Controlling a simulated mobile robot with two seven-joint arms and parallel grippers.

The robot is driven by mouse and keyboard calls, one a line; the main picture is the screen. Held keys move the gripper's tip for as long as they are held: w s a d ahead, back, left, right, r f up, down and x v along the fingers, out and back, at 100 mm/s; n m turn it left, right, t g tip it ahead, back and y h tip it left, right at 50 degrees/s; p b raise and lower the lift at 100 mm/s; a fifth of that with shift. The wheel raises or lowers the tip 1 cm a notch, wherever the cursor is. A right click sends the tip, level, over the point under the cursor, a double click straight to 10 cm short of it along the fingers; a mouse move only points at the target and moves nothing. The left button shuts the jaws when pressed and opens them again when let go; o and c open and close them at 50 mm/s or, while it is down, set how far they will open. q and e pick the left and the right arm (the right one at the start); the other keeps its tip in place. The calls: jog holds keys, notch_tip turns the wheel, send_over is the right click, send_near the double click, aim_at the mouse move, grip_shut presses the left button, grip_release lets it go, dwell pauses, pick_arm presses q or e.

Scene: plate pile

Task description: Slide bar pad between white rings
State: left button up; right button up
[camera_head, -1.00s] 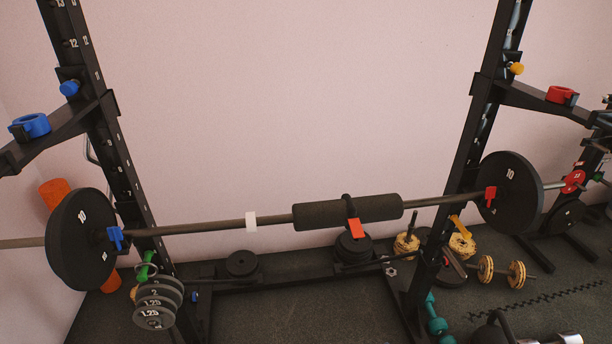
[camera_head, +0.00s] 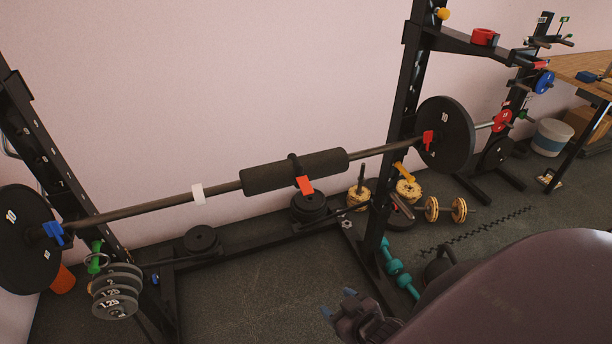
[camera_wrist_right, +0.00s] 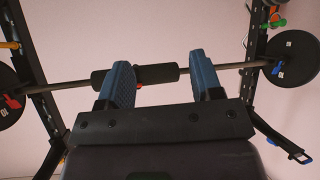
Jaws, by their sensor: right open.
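A black foam bar pad (camera_head: 270,176) sits around the barbell (camera_head: 130,210), with a red strap (camera_head: 304,185) hanging from it. One white ring (camera_head: 198,193) is on the bar, left of the pad and apart from it. I see no second white ring; the pad may cover it. My right gripper (camera_head: 338,303) is low in front of the rack, well short of the bar. In the right wrist view its two blue fingers are apart and empty, with the pad (camera_wrist_right: 155,74) beyond them. My left gripper is not in view.
Small plates hang at the left post (camera_head: 117,290). Dumbbells (camera_head: 445,210) and a kettlebell (camera_head: 438,265) lie on the floor at right.

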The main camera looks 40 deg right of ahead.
aim_at(280, 187)
jog(key=shift+o, duration=0.4)
